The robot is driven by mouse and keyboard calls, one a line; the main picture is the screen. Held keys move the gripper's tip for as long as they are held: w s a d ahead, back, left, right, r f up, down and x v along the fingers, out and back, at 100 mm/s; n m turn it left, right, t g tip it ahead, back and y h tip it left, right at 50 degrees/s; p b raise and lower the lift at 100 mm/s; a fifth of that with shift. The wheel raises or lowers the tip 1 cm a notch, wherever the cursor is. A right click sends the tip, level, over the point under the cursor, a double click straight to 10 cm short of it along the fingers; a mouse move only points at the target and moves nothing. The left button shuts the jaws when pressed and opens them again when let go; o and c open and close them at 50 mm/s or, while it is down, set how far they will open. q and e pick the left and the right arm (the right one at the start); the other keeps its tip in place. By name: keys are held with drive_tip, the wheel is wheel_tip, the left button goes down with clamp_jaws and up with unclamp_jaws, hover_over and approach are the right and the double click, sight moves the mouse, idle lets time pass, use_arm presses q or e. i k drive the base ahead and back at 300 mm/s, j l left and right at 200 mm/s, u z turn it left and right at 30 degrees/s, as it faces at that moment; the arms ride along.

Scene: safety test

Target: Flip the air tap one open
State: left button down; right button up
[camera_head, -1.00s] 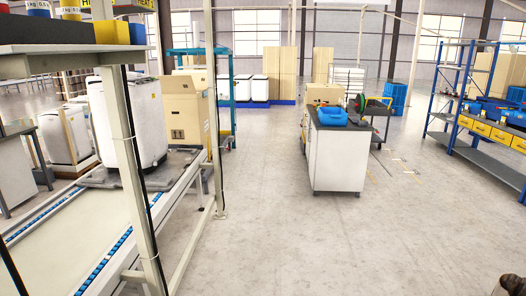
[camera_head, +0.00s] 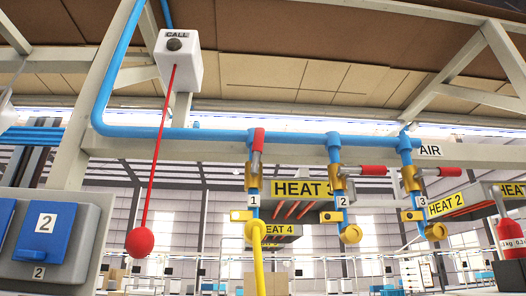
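Air tap one (camera_head: 255,168) hangs from the blue air pipe (camera_head: 210,134), with a label 1 below it. Its red-ended handle (camera_head: 259,141) points up, roughly in line with the pipe drop. A yellow hose (camera_head: 259,262) hangs from its outlet. Tap two (camera_head: 337,176) and tap three (camera_head: 410,178) stand to the right, with their red handles sticking out sideways to the right. An AIR label (camera_head: 430,150) is at the right end of the pipe. Neither of my grippers is in view.
A white CALL box (camera_head: 179,62) with a red cord and red ball (camera_head: 139,242) hangs left of the taps. A grey panel with a blue switch (camera_head: 44,231) labelled 2 is at lower left. A red bottle (camera_head: 510,237) is at the right edge. Beams cross overhead.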

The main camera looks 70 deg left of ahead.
sight(259, 135)
drive_tip(key=l+u, duration=0.15)
drive_tip(key=u, duration=0.25)
drive_tip(key=l+u, duration=0.1)
drive_tip(key=u, duration=0.3)
drive_tip(key=l+u, duration=0.15)
drive_tip(key=u, duration=0.2)
drive_tip(key=k+l+u, duration=0.1)
drive_tip(key=u, duration=0.3)
drive_tip(key=k+l, duration=0.1)
drive_tip(key=i+l, duration=0.1)
drive_tip(key=i, duration=0.35)
